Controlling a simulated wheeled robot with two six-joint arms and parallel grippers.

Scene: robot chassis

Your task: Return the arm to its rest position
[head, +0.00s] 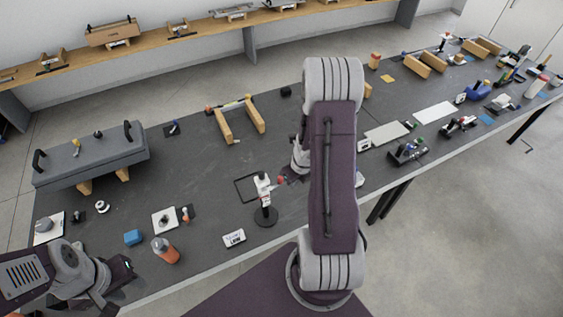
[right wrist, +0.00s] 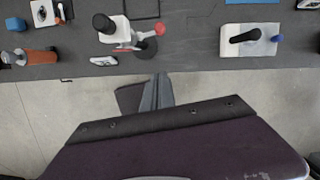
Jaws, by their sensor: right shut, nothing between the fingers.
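My right arm fills the middle of the head view as a large purple and white link. Its wrist shows just left of that link, over the dark table (head: 205,205), with most of the hand hidden. In the right wrist view my right gripper (right wrist: 157,92) is shut and empty, its fingers in front of the table's near edge. My left gripper (head: 122,268) is at the lower left in the head view, by the table's near edge; its fingers cannot be made out.
A white and red device on a round black base (head: 266,214) stands near the right wrist. An orange bottle (head: 165,251), a blue block (head: 133,237) and a small white box (head: 234,238) lie near the front edge. A grey handled case (head: 92,157) rests on wooden blocks at left.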

